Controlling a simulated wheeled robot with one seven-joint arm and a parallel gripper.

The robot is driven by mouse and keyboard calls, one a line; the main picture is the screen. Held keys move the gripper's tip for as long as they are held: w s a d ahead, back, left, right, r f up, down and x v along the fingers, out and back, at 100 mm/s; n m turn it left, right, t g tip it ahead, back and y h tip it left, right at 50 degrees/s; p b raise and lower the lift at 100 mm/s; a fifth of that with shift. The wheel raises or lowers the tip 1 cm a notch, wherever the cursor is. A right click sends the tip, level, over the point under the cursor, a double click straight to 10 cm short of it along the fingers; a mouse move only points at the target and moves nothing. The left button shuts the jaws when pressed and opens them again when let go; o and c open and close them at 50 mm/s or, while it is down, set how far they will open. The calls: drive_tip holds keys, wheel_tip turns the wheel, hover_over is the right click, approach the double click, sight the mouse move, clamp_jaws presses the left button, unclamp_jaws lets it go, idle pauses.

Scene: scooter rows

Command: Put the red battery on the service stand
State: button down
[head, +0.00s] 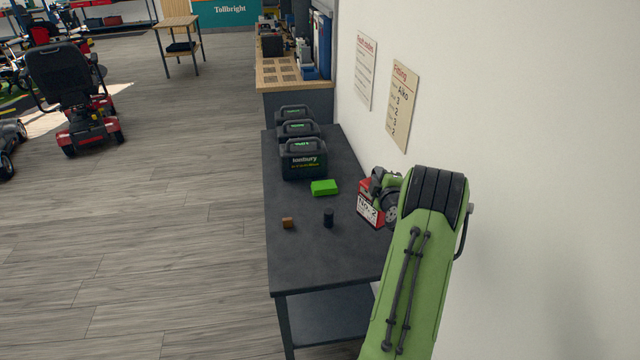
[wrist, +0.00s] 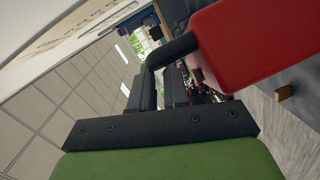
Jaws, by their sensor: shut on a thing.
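A red battery (head: 369,209) with a white "No. 2" label is in my gripper (head: 379,184), at the right side of the dark table by the wall. In the wrist view the red battery (wrist: 262,42) fills the upper right, its black handle running to the dark fingers of my gripper (wrist: 163,88), which are shut on it. The battery appears to be above the table; its underside is hard to see. A small wooden-topped stand (head: 177,21) with a lower shelf is far back at the upper left. It may be the service stand; I see no label on it.
The dark table (head: 315,255) carries several black "Ionbury" batteries (head: 304,160), a green block (head: 324,188), a dark cylinder (head: 328,217) and a small brown block (head: 287,223). A scooter (head: 75,95) stands at left. The wall is close on the right. Open floor (head: 170,200) lies left.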

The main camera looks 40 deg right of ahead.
wheel_tip(320, 180, down, 10)
drive_tip(key=b, duration=0.2)
drive_tip(key=shift+w+r+b, duration=0.1)
drive_tip(key=shift+r+b, duration=0.1)
drive_tip(key=shift+b, duration=0.1)
drive_tip(key=shift+f, duration=0.2)
drive_tip(key=c, duration=1.1)
unclamp_jaws()
drive_tip(key=shift+f, duration=0.1)
